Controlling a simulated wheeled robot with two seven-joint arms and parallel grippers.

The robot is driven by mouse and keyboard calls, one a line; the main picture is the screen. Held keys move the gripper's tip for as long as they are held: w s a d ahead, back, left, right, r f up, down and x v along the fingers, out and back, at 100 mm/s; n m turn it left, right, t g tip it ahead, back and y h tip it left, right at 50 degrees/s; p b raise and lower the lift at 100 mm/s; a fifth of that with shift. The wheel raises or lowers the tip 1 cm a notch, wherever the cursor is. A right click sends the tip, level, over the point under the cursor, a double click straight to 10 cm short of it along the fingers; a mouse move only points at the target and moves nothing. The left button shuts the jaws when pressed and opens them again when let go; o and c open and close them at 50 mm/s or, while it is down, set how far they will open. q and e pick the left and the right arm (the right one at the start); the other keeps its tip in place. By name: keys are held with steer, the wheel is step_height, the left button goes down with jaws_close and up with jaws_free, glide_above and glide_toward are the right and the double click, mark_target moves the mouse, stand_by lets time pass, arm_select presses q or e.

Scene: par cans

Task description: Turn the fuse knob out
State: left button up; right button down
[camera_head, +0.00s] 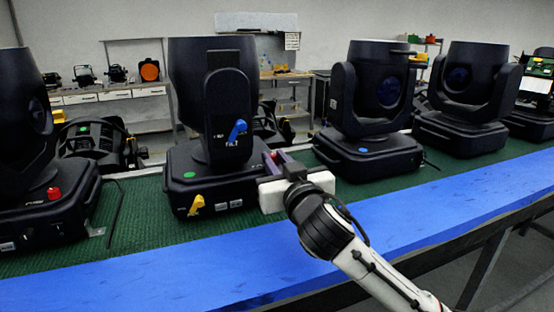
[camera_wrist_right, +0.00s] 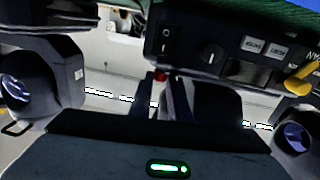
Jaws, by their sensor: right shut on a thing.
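The near moving-head lamp (camera_head: 210,185) stands upright on a green mat, with a blue lever (camera_head: 237,131) on its yoke and a yellow lever (camera_head: 196,205) on its base. A red knob (camera_head: 273,155) shows at the right side of its base, partly hidden by my right gripper (camera_head: 272,161). In the right wrist view, the red knob (camera_wrist_right: 160,76) is at the tips of my right gripper (camera_wrist_right: 167,82), which is shut on it. I cannot tell how far the knob is turned. My left gripper is not in view.
Similar lamps stand to the left (camera_head: 40,210) and right (camera_head: 368,150) along the green mat (camera_head: 140,225). A blue strip (camera_head: 200,272) runs along the front edge. In the wrist view, a black dial (camera_wrist_right: 211,55) and labels sit beside the red knob. Shelves stand behind.

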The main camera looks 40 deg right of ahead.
steer(key=c, duration=1.7)
jaws_free()
steer(key=shift+o, duration=0.2)
steer(key=p+v, duration=0.4)
steer(key=v, duration=0.6)
steer(key=shift+s+p, duration=0.15)
steer(key=shift+p, duration=0.2)
steer(key=shift+a, duration=0.1)
